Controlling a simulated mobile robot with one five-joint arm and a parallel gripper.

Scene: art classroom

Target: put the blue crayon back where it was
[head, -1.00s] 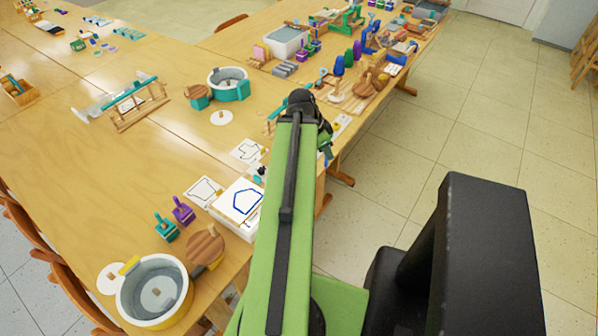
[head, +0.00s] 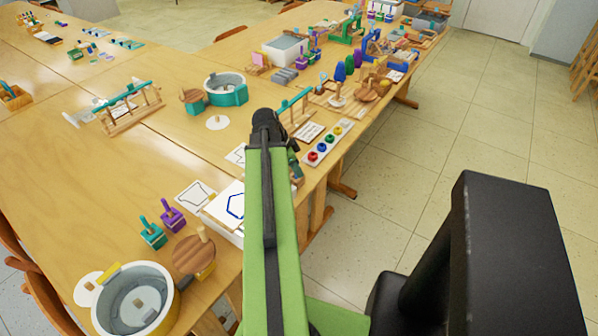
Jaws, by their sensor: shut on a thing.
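My gripper (head: 293,164) is at the far end of my green arm, over the table's right edge. The arm hides most of it. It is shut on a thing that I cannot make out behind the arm. I see no blue crayon plainly in the head view. A white box with a sheet marked by a blue outline (head: 235,206) stands left of the arm. A pale tray (head: 309,163) with red, blue, green and yellow round pieces lies just right of the gripper.
A wooden disc with a peg (head: 193,254), purple and teal scoop-like tools (head: 172,217) and a grey round tub (head: 135,305) stand at the near left. A teal tub (head: 226,86) and a wooden rack (head: 130,107) stand farther back. Open floor (head: 410,190) lies right of the table.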

